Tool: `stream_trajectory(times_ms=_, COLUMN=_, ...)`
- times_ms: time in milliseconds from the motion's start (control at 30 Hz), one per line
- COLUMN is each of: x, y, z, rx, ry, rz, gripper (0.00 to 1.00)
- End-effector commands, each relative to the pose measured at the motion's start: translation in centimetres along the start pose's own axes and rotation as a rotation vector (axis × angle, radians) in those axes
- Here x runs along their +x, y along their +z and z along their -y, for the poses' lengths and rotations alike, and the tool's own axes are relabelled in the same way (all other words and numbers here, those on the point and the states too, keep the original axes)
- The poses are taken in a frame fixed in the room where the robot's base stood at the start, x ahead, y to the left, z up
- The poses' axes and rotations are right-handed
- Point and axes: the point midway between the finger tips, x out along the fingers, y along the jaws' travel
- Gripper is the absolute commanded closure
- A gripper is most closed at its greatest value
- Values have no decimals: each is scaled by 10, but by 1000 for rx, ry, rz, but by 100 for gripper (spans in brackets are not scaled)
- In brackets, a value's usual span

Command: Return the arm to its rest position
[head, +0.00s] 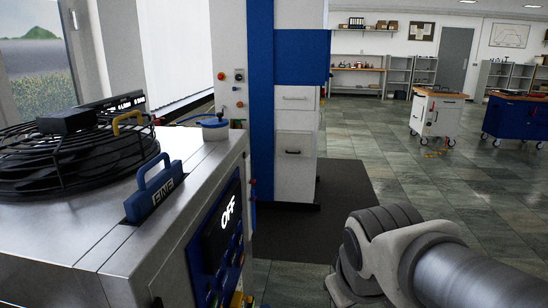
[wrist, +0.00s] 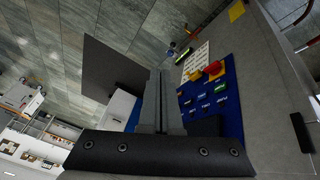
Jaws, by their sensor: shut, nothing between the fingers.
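My arm (head: 400,255) reaches in from the lower right of the head view, beside the grey machine (head: 120,225). Its gripper end is not visible there. In the wrist view my gripper (wrist: 160,80) is shut, its two fingers together and empty. Beyond and to the right of the fingers is the machine's blue control panel (wrist: 212,90), with coloured buttons and labels. I cannot tell the exact gap between fingers and panel. In the head view the panel display (head: 222,217) reads OFF.
A blue handle (head: 155,190) marked FINE and a round black fan guard (head: 75,155) are on the machine's top. A tall blue-and-white cabinet (head: 296,115) stands behind. A dark mat (head: 345,190) lies on open tiled floor. White (head: 440,115) and blue (head: 515,118) carts stand far right.

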Motion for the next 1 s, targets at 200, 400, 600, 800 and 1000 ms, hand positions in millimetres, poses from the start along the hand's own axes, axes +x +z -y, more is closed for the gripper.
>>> stream_trajectory(times_ms=200, x=-35, y=36, z=-12, rx=279, ry=-19, rz=-41, gripper=100)
stream_trajectory(times_ms=400, x=-74, y=38, z=-18, rx=382, ry=-41, rz=-49, gripper=100)
stream_trajectory(times_ms=600, x=-115, y=20, z=-27, rx=378, ry=-40, rz=-49, gripper=100)
stream_trajectory(times_ms=800, x=-160, y=0, z=-38, rx=376, ry=-40, rz=-49, gripper=100)
stream_trajectory(times_ms=1000, x=-187, y=-12, z=-43, rx=376, ry=-39, rz=-49, gripper=100)
